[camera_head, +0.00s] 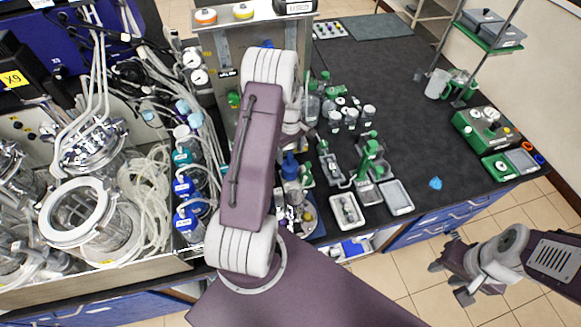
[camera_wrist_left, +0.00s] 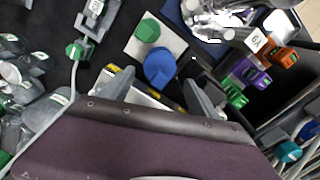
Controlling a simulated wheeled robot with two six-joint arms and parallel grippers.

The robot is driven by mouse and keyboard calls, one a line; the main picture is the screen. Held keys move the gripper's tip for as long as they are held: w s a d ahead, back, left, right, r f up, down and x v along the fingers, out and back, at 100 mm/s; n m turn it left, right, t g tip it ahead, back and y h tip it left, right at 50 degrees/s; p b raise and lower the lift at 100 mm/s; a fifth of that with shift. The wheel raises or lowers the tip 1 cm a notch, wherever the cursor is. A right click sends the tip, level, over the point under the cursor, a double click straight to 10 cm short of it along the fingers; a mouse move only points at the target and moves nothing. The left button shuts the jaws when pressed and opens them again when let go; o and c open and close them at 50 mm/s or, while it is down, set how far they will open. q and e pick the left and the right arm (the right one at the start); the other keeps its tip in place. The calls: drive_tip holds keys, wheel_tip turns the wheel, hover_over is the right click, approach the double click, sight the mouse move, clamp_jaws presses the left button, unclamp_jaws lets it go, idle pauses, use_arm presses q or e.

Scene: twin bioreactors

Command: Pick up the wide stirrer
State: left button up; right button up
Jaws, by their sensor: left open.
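I cannot tell for sure which thing is the wide stirrer. Small pieces lie in a white tray (camera_head: 336,204) near the bench's front edge, too small to make out. My left gripper is open; in the left wrist view its two fingers (camera_wrist_left: 157,92) stand apart, with a blue-capped bottle (camera_wrist_left: 160,68) seen between and beyond them. Whether they touch it is unclear. In the head view my arm hides the left fingertips. My right gripper (camera_head: 451,281) hangs over the floor at the lower right, its fingers apart and nothing seen between them.
Glass vessels and tubing crowd the left. A green device (camera_head: 484,128) stands at the right. The dark bench (camera_head: 405,90) has clear room in its middle.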

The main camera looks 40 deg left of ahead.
sight(290, 164)
use_arm(q)
drive_tip(key=shift+s+f, duration=0.1)
drive_tip(key=shift+f, duration=0.3)
drive_tip(key=shift+a+f, duration=0.1)
drive_tip(key=shift+f, duration=0.1)
drive_tip(key=shift+w+f+p, duration=0.2)
drive_tip(key=shift+f+p, duration=0.1)
wheel_tip(290, 164, down, 4)
drive_tip(key=shift+r+p, duration=0.1)
drive_tip(key=shift+p, duration=0.85)
drive_tip(key=shift+s+a+f, duration=0.1)
drive_tip(key=shift+f, duration=0.3)
drive_tip(key=c, duration=0.8)
clamp_jaws()
